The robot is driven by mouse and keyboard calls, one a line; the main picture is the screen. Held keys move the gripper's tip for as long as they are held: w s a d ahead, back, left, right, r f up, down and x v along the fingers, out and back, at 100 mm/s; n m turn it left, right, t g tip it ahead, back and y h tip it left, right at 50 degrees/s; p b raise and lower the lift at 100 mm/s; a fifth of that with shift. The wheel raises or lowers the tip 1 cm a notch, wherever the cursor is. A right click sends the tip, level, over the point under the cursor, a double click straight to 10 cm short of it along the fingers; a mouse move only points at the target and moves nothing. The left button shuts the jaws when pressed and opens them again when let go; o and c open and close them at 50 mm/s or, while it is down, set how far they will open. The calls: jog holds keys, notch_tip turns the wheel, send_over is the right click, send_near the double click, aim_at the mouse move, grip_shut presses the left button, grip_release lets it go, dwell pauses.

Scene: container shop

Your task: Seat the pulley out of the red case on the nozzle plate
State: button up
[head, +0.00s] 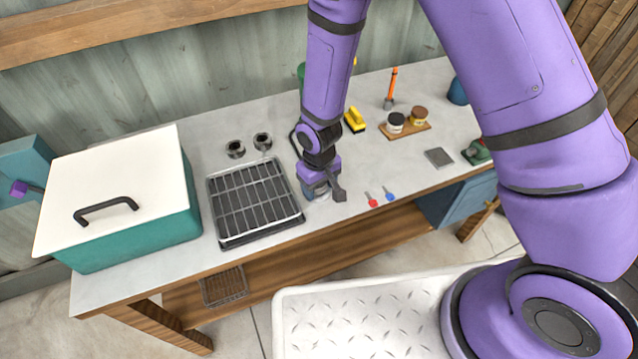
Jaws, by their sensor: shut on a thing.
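My gripper (324,191) is low over the workbench, just right of a black slotted tray. It is shut on a small grey thing that its fingers mostly hide, so I cannot tell whether this is the pulley or whether it touches the bench. Two dark metal ring-shaped pieces (235,149) stand behind the tray. I see no red case; the only large case (178,222) is teal with a white lid and a black handle. No nozzle plate can be clearly made out; a small flat grey plate (438,157) lies at the right.
The black slotted tray (232,243) lies between the teal case and my gripper. A red-tipped piece (372,200) and a blue-tipped piece (389,194) lie right of my gripper.

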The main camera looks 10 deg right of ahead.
jog(key=shift+w, duration=0.1)
jog(key=o, duration=1.5)
jog(key=shift+o, duration=0.3)
